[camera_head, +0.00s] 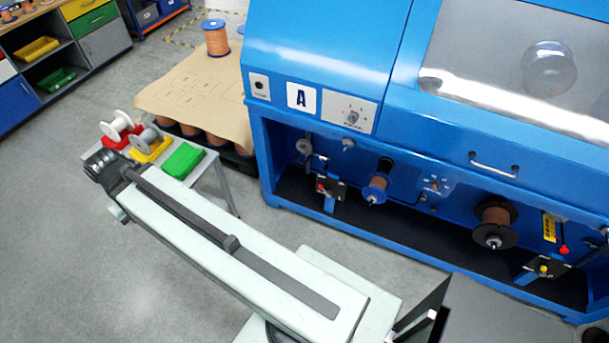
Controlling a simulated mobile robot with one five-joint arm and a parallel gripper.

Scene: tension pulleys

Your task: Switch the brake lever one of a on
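My pale arm reaches from the bottom middle to the upper left, apart from the machine. I cannot make out my gripper's fingers.
Spools (377,189) and (494,226) sit in the machine bay. A small table with red, yellow and green bins (183,160) stands behind my arm. A cardboard-topped pallet (187,92) is left of the machine. Grey floor is clear at the left.

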